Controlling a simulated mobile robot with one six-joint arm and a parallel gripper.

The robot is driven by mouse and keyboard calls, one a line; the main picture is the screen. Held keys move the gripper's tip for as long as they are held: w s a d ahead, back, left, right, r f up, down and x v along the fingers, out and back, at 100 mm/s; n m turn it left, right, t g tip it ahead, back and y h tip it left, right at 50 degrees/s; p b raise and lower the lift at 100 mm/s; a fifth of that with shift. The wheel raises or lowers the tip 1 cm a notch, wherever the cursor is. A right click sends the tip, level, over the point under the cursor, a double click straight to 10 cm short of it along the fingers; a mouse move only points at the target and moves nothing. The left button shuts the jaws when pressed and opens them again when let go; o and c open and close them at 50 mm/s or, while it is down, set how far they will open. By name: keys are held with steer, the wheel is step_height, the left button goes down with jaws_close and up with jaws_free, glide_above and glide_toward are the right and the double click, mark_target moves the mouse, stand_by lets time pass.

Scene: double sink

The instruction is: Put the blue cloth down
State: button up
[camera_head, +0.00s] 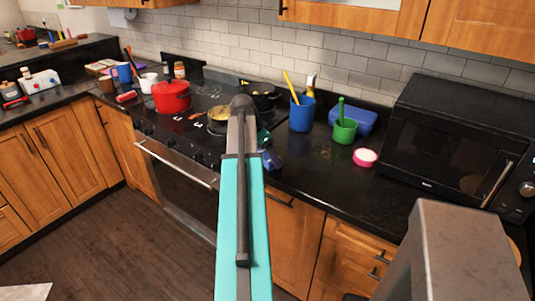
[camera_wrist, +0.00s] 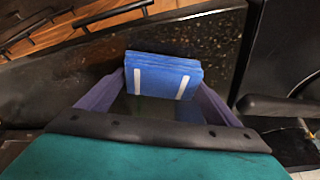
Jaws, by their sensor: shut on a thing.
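The blue cloth (camera_wrist: 163,75) is a folded stack with two white stripes, seen in the wrist view between the purple fingers of my gripper (camera_wrist: 164,92). The fingers are shut on it from both sides. In the head view a small part of the blue cloth (camera_head: 271,158) shows just right of my arm, over the front part of the black counter (camera_head: 315,185). My arm hides most of my gripper there. I cannot tell whether the cloth touches the counter.
The stove (camera_head: 190,135) with a red pot (camera_head: 171,97) and pans is left of the cloth. A blue cup (camera_head: 302,114), green cup (camera_head: 344,132), blue box (camera_head: 355,119) and pink-rimmed round thing (camera_head: 365,158) stand to the right, before the microwave (camera_head: 440,140). Counter between them and the front edge is clear.

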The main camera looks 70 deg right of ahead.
steer(key=shift+f, duration=0.15)
steer(key=o, duration=1)
steer(key=shift+o, duration=0.2)
steer(key=shift+r, duration=0.25)
steer(key=b+v, duration=0.2)
steer(key=v, duration=1)
steer(key=shift+f, duration=0.1)
